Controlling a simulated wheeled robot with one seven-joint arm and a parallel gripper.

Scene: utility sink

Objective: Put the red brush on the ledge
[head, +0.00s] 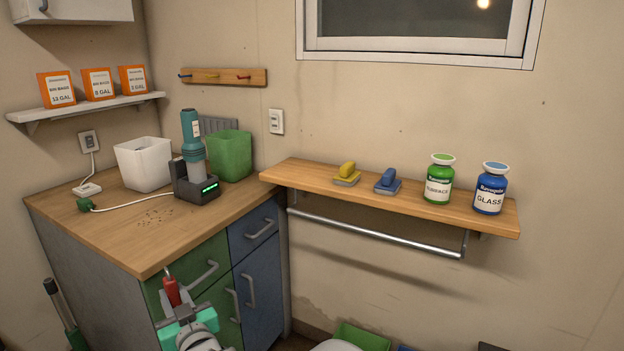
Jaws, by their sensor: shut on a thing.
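My gripper (178,312) is low at the front of the cabinet, at the bottom of the head view. It is shut on the red brush (172,291), whose red body sticks up above the fingers. The lower part of the brush is hidden by the gripper. The ledge (302,176) is a long wooden shelf on the wall, to the right of and above my gripper. A yellow brush (346,174), a blue brush (387,181), a green bottle (439,180) and a blue bottle (490,189) stand on it. Its left end is bare.
A metal rail (375,233) runs under the ledge. The wooden counter (130,238) holds a white bin (143,165), a green bin (231,155) and a teal device in a dark dock (196,186). Dark crumbs lie on the counter. A handle (205,274) projects from the green drawer beside my gripper.

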